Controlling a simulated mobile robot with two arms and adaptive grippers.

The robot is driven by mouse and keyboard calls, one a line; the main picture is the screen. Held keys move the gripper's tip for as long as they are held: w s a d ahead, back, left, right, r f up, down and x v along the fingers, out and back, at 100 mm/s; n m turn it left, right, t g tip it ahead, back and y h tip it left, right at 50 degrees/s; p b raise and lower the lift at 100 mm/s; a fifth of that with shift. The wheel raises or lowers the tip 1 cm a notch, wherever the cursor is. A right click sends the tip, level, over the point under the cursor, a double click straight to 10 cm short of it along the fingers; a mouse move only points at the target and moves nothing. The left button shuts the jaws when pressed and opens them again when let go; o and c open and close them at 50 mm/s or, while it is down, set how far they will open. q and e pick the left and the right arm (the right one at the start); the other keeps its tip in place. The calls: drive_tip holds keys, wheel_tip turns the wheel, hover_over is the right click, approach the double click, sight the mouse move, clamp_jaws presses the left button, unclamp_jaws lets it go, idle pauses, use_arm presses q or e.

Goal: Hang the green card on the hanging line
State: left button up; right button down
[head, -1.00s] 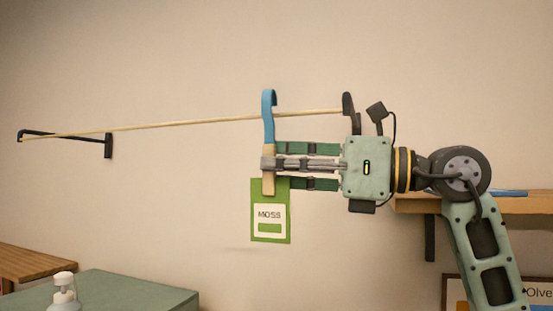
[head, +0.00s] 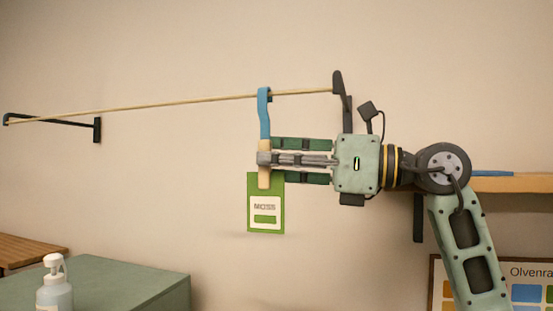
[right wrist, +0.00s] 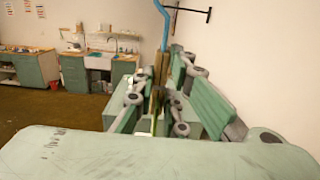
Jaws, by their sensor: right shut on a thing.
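The green card (head: 280,215), labelled MOSS, hangs upright below a wooden clip (head: 264,178) with a blue hook (head: 264,115) on top. My right gripper (head: 264,158) is shut on the clip, just above the card. The hook's bend is at the height of the hanging line (head: 180,102) and appears to lie over it; whether it bears on the line I cannot tell. In the right wrist view the blue hook (right wrist: 164,30) rises from between the fingers, and the card is seen nearly edge-on. My left gripper is out of view.
The line runs between a black bracket (head: 97,130) on the left and a dark post (head: 338,84) close above my right gripper. A wooden shelf (head: 515,184) is at right. A pump bottle (head: 55,290) stands by a green cabinet (head: 120,280) at lower left. The wall between is clear.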

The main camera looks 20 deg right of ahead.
drive_tip(key=c, duration=1.7)
unclamp_jaws()
drive_tip(key=v, duration=1.2)
